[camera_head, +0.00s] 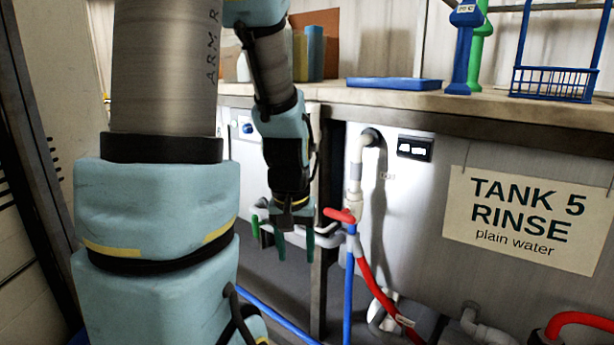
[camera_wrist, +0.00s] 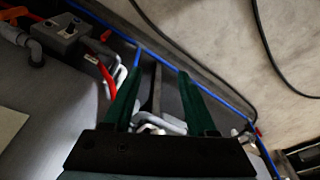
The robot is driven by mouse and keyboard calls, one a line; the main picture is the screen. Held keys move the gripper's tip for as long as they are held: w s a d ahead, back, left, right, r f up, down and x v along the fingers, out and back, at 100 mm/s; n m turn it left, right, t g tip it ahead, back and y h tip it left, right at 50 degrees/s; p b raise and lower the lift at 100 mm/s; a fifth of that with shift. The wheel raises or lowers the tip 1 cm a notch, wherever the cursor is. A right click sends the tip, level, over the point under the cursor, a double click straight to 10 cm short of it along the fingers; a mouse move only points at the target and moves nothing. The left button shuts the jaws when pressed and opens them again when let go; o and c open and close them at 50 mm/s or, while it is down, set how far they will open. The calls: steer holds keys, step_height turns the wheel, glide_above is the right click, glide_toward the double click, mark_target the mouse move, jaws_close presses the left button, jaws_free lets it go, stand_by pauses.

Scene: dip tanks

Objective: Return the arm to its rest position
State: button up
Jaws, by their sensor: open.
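My gripper (camera_head: 296,243) hangs pointing down at the end of my arm, below the edge of the bench and in front of the tank fronts. Its two green fingers are apart with nothing between them. In the wrist view the open fingers (camera_wrist: 160,92) point toward the floor and pipework below. In the head view it is close to the red-handled valve (camera_head: 340,215), to the left of it; I cannot tell whether they touch.
A bench (camera_head: 470,104) carries a blue tray (camera_head: 393,83) and a blue wire basket (camera_head: 552,84). A tank sign (camera_head: 525,219) reads "TANK 5 RINSE". A red hose (camera_head: 377,290) and a blue pipe (camera_head: 348,290) run near the floor. Open floor shows in the wrist view (camera_wrist: 215,40).

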steer(key=s+a+r, duration=0.2)
steer(key=s+a, duration=0.1)
steer(key=a, duration=0.2)
step_height(320, 180, up, 15)
steer(key=p, duration=1.5)
steer(key=shift+w+d+n, duration=0.2)
steer(key=shift+d+n, duration=0.05)
steer(key=shift+n, duration=0.05)
steer(key=shift+f, duration=0.15)
